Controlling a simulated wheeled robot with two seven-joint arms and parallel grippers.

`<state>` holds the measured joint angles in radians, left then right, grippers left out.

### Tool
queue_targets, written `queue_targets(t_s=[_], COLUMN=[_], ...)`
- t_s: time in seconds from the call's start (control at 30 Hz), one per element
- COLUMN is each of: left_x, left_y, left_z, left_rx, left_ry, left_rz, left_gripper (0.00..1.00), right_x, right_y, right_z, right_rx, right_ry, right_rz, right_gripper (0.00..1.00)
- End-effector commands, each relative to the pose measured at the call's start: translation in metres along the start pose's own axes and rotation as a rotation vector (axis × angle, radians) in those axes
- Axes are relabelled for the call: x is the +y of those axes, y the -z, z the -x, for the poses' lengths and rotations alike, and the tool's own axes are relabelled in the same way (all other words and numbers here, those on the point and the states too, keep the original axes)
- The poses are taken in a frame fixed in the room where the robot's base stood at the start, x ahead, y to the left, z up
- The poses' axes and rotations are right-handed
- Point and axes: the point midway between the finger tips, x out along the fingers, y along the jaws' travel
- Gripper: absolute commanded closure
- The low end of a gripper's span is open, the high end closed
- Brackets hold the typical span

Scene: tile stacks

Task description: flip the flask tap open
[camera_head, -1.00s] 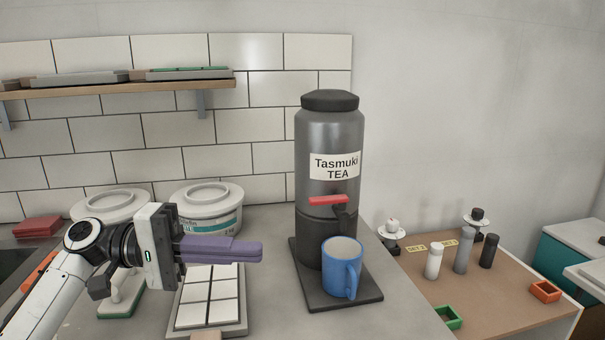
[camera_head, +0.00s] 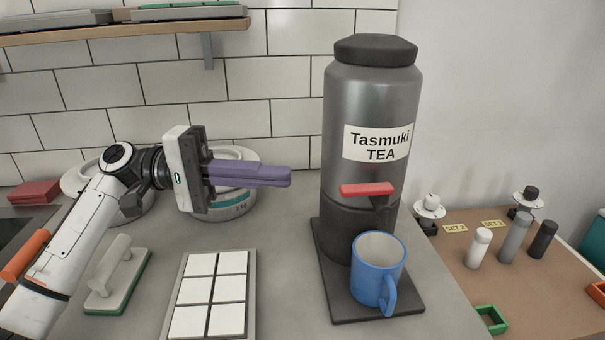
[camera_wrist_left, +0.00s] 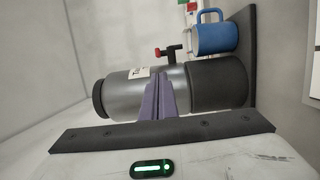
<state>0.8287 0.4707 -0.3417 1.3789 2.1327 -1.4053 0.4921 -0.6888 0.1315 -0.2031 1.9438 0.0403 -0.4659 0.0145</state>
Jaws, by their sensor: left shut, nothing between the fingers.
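The grey tea flask (camera_head: 345,110) stands upright on a dark base plate (camera_head: 340,295) on the counter. It also shows sideways in the left wrist view (camera_wrist_left: 122,97). Its tap has a red lever (camera_head: 367,190), seen small in the left wrist view (camera_wrist_left: 157,52), on a dark spout. A blue mug (camera_head: 374,275) stands on the plate below the spout; it also shows in the left wrist view (camera_wrist_left: 213,40). My left gripper (camera_head: 290,177) has its purple fingers shut and empty, pointing right, left of the flask and apart from the lever. My right gripper is out of view.
A tray of white tiles (camera_head: 252,300) and a grey-handled scrubber with a green base (camera_head: 113,275) lie in front of my left arm. White tubs stand behind it. At right, a lower brown table (camera_head: 465,275) holds several small cylinders.

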Motion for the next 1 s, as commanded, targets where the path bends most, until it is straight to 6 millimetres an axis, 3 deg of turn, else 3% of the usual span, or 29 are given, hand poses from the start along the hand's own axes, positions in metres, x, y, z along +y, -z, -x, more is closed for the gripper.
queue_targets(t_s=[0.3, 0.5, 1.0], left_x=[0.002, 0.001, 0.000], left_y=[-0.001, -0.001, 0.000], left_z=[-0.057, -0.083, -0.092], left_rx=[-0.004, -0.002, 0.000], left_ry=[-0.001, 0.000, -0.001], left_rz=[0.001, 0.000, 0.000], left_gripper=[1.00, 1.00, 1.00], right_x=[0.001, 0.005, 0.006], right_y=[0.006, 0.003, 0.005], right_z=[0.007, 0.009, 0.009], right_rx=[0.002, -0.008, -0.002], right_ry=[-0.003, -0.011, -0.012], right_rz=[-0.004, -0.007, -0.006], right_gripper=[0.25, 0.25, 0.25])
